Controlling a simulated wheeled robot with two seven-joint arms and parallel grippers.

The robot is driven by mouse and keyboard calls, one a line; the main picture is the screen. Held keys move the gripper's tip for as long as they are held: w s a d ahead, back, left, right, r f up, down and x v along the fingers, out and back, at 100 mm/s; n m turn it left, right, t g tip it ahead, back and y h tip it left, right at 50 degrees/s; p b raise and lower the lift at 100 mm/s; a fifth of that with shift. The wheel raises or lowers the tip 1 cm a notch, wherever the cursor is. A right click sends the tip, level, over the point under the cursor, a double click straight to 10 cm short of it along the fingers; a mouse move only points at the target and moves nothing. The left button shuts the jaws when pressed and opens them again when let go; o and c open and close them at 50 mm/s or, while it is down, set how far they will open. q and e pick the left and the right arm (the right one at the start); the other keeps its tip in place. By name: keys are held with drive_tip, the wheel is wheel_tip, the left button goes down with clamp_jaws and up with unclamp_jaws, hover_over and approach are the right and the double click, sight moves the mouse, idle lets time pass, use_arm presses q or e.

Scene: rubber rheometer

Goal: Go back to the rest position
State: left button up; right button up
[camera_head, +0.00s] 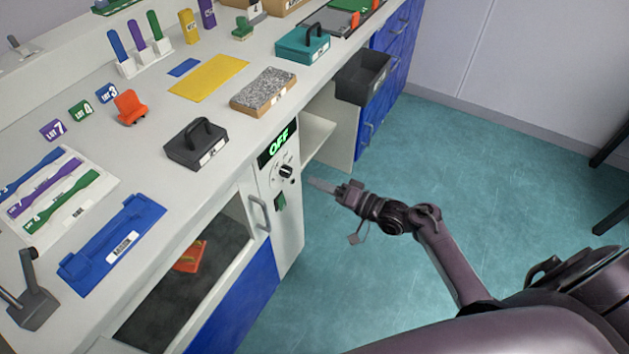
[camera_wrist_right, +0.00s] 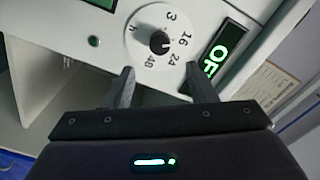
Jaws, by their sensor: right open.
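My right gripper (camera_head: 318,185) is open and empty in the head view, in front of the bench's control panel and above the floor. In the right wrist view its two fingers (camera_wrist_right: 158,78) stand apart, pointing toward a black knob on a round white dial (camera_wrist_right: 160,42) with numbers. A gap shows between the fingers and the knob. In the head view the same knob (camera_head: 286,171) sits under a display (camera_head: 278,147) reading OFF in green. A green switch (camera_head: 281,201) is below it. My left gripper is not in view.
The white bench (camera_head: 215,187) holds a black handled block (camera_head: 195,147), a grey speckled slab (camera_head: 264,91), a yellow mat (camera_head: 208,77) and a blue tray (camera_head: 110,244). A black bin (camera_head: 362,78) juts out at the bench's front.

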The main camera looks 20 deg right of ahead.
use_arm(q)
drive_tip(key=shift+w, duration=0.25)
use_arm(e)
drive_tip(key=s+a+f+n+g+h+p, duration=0.1)
drive_tip(key=s+f+g+h+p, duration=0.2)
drive_tip(key=s+f, duration=0.6)
drive_tip(key=s+f+n+g+h+p, duration=0.1)
drive_tip(key=s+f+g+h+p, duration=0.3)
drive_tip(key=f, duration=0.9)
use_arm(q)
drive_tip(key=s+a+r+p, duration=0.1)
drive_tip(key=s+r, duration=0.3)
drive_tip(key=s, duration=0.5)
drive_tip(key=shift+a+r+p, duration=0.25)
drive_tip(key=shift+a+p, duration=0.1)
drive_tip(key=shift+p, duration=0.3)
use_arm(e)
drive_tip(key=s+f+n+g+h, duration=0.2)
drive_tip(key=s+f, duration=0.3)
drive_tip(key=s, duration=1)
drive_tip(key=s+d+f+n+g+h, duration=0.1)
drive_tip(key=s+f+g, duration=0.3)
drive_tip(key=s, duration=1.2)
drive_tip(key=shift+f+n+h, duration=0.5)
drive_tip(key=shift+f+n, duration=0.35)
drive_tip(key=shift+n, duration=0.05)
